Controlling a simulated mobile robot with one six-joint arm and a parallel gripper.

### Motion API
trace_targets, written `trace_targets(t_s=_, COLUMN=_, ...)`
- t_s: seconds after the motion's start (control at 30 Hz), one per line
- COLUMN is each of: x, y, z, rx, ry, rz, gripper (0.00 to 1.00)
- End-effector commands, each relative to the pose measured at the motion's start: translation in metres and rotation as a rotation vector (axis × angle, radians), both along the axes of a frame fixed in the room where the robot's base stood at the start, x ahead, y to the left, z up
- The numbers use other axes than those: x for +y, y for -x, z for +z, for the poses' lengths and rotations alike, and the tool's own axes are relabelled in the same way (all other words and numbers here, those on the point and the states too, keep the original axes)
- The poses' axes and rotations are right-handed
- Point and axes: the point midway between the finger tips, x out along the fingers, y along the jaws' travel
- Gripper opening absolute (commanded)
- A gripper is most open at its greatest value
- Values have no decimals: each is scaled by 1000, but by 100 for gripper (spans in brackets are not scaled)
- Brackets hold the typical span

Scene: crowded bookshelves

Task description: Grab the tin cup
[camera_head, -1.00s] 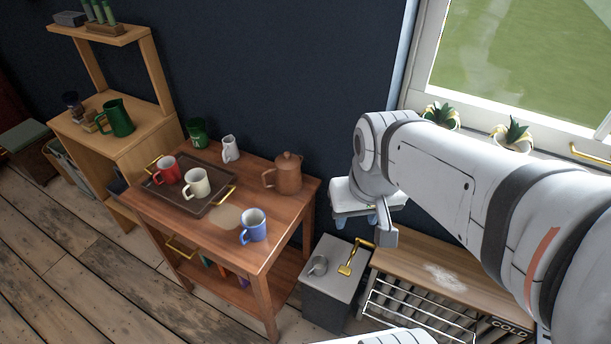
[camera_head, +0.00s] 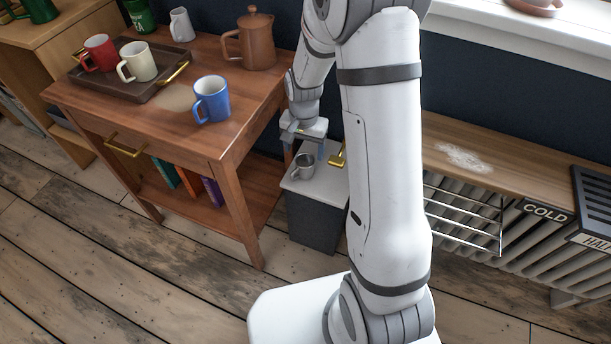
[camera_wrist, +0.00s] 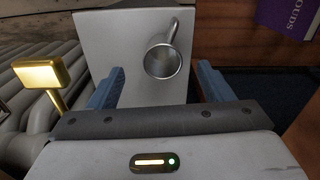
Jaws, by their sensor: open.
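The tin cup (camera_head: 303,166) is a small silver-grey metal cup on the white top of a low grey box (camera_head: 312,218), between the wooden cart and the radiator. In the wrist view the tin cup (camera_wrist: 163,60) lies ahead of my gripper, between the lines of its two blue fingers, with its handle pointing up and right. My gripper (camera_wrist: 160,85) is open and empty. In the head view my gripper (camera_head: 306,142) hangs just above and behind the cup; its fingertips are partly hidden there. I cannot tell the exact gap between them.
A brass-coloured handle (camera_head: 338,157) stands on the box beside the cup; it also shows in the wrist view (camera_wrist: 40,76). The wooden cart (camera_head: 215,140) carries a blue mug (camera_head: 211,99), a brown pot and a tray of mugs. A radiator (camera_head: 480,215) stands right.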

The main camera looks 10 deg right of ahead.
Motion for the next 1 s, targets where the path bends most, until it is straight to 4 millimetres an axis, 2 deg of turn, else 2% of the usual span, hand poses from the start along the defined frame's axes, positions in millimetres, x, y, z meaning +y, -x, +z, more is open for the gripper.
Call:
trace_targets(t_s=0.03, x=0, y=-2, z=-16, rx=4, ry=-1, rz=-10, gripper=73)
trace_targets(t_s=0.47, x=0, y=-6, z=-61, rx=9, ry=0, rz=-23, gripper=73)
trace_targets(t_s=0.7, x=-2, y=-7, z=-97, rx=11, ry=0, rz=-22, gripper=73)
trace_targets(t_s=0.8, x=-1, y=-8, z=-102, rx=8, ry=-1, rz=-21, gripper=73)
trace_targets(t_s=1.0, x=-1, y=-8, z=-101, rx=7, ry=0, rz=-21, gripper=73)
